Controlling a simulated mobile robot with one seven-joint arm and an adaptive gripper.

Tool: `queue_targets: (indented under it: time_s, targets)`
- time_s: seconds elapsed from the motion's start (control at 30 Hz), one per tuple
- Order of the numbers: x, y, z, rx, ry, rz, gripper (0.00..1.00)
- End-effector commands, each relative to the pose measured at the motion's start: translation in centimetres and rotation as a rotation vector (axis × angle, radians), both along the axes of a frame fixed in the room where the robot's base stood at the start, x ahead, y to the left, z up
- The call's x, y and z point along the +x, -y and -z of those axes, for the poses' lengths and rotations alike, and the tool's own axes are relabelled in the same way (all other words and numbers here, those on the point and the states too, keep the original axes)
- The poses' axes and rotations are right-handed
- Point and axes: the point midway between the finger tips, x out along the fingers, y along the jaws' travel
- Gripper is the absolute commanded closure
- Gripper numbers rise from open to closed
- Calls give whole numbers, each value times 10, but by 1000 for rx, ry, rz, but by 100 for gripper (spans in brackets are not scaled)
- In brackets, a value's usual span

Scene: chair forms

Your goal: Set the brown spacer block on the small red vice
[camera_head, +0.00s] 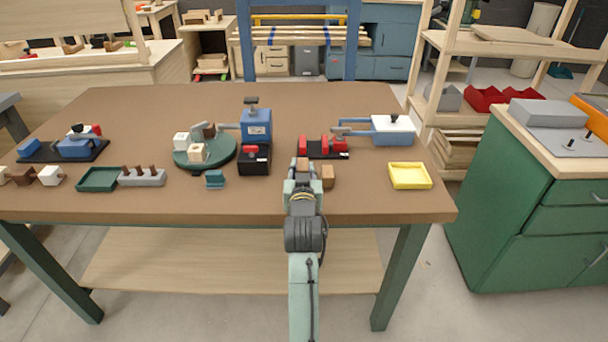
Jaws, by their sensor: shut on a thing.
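The small red vice (325,146) stands on a black base near the middle right of the table, with two red jaws showing. My gripper (302,171) is just in front of its left end, shut on a small brown block (302,163), likely the brown spacer block. My fingers hide most of this block. I cannot tell its height above the table. A lighter tan-brown block (328,176) is just right of my gripper, in front of the vice.
A blue and white machine (391,130) stands behind right of the vice, a yellow tray (409,176) at right. Left are a black box with red (254,160), a teal clamp (215,179) and a round green plate (222,158). The table front is clear.

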Motion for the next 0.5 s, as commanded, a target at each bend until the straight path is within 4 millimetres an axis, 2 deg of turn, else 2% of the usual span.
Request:
queue_targets:
  time_s: [0.03,0.1,0.5]
  targets:
    - [-3,0,16,0,-2,0,99]
    - [-7,0,22,0,-1,0,99]
    - [-8,0,24,0,-1,0,99]
